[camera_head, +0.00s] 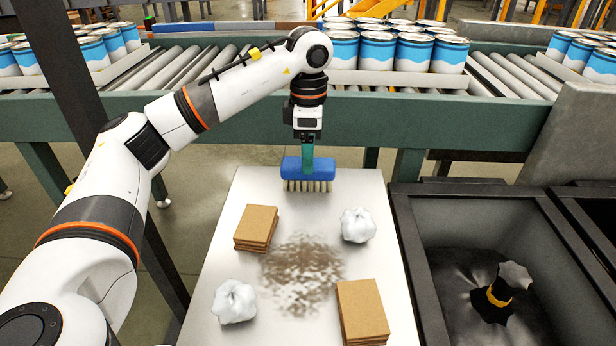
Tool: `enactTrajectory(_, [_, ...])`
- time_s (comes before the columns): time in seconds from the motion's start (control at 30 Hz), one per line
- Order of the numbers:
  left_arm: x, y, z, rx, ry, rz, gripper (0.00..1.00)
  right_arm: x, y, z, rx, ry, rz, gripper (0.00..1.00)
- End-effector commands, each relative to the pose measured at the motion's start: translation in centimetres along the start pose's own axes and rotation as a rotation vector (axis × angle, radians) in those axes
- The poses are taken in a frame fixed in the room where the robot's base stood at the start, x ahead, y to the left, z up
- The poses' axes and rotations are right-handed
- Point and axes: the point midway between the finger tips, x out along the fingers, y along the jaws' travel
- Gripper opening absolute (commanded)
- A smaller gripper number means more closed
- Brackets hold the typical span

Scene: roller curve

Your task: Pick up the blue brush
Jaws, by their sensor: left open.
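The blue brush (308,169) stands upright at the far end of the white table (215,290), its pale bristles facing down and a green handle pointing up. My left gripper (307,136) hangs straight down over the brush, with its fingers at the top of the green handle. It is open around or just above the handle; the exact gap between fingers and handle is too small to tell. My right gripper is not in view.
A brown dirt patch (302,274) marks the table's middle. Cardboard stacks (257,226) (362,310) and crumpled white balls (357,225) (234,301) lie around it. A dark bin (408,235) holding a black bag (492,300) stands right. A roller conveyor (400,118) with cans runs behind.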

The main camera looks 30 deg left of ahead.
Motion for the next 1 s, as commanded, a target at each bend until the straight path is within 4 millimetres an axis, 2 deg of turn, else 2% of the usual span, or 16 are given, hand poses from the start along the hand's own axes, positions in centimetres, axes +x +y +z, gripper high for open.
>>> enactTrajectory(0.17, [1.4, 0.1, 0.2, 0.0, -0.001, 0.001, 0.71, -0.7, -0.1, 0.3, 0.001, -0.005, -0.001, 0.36])
enactTrajectory(0.4, [4.9, 0.5, 0.5, 0.0, -0.001, 0.002, 0.71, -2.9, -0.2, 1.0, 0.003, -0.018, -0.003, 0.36])
enactTrajectory(0.5, [5.5, 0.5, 0.5, 0.001, 0.001, 0.0, 0.71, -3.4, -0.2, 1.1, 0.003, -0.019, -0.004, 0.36])
enactTrajectory(0.73, [5.6, 0.5, 0.5, 0.0, 0.001, 0.0, 0.71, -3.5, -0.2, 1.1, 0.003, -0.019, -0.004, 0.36])
enactTrajectory(0.77, [5.6, 0.5, 0.5, 0.0, 0.001, 0.0, 0.68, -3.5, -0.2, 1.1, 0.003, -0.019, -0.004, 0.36])
enactTrajectory(1.0, [5.6, 0.5, 0.5, 0.0, 0.001, 0.0, 0.28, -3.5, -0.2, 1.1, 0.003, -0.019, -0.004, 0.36])
